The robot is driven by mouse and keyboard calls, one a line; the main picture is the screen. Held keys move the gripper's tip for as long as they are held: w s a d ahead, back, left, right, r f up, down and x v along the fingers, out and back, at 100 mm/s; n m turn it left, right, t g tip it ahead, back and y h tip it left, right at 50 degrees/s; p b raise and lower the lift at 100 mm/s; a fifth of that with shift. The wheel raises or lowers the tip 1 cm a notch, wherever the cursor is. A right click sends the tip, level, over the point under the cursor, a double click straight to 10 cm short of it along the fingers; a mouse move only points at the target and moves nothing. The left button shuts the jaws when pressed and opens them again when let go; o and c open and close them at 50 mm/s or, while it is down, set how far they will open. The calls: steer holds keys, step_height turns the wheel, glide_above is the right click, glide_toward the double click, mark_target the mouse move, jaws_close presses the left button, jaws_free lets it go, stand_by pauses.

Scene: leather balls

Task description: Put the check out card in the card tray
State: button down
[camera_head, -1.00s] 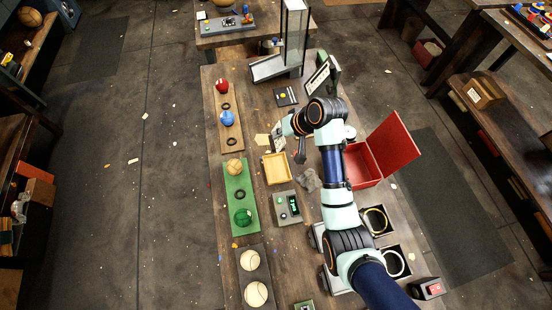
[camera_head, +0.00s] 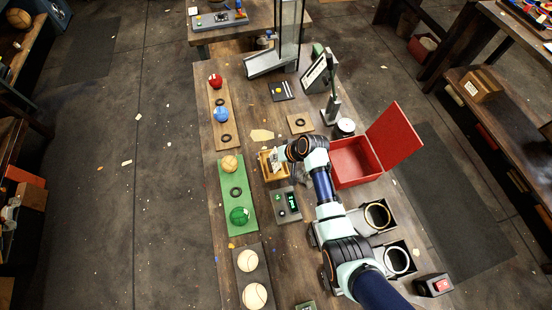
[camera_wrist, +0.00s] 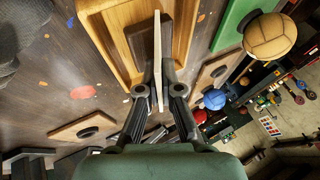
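The card tray is a yellow wooden tray (camera_head: 265,174) left of the arm in the head view, partly covered by my gripper (camera_head: 275,164). In the wrist view, the tray (camera_wrist: 98,28) lies behind the fingers, with a dark block inside it. My gripper (camera_wrist: 158,82) is shut on a thin pale card (camera_wrist: 157,45) seen edge-on, which I take to be the check out card; its face and any print are not visible. The card stands upright between the fingertips and overlaps the tray in the picture. I cannot tell whether it touches the tray.
A green board (camera_head: 238,205) with balls lies left of the tray. A grey device with a green display (camera_head: 288,204) stands just below it. An open red box (camera_head: 353,163) is to the right. A wooden plate with a black ring (camera_head: 299,123) lies above right.

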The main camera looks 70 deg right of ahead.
steer(key=shift+f, duration=0.2)
steer(key=c, duration=1.3)
jaws_free()
steer(key=shift+r, duration=0.15)
steer(key=shift+s+r, duration=0.1)
steer(key=shift+r, duration=0.2)
steer(key=p+v, duration=0.3)
steer(key=v, duration=0.8)
steer(key=shift+s+r, duration=0.15)
steer(key=shift+r, duration=0.05)
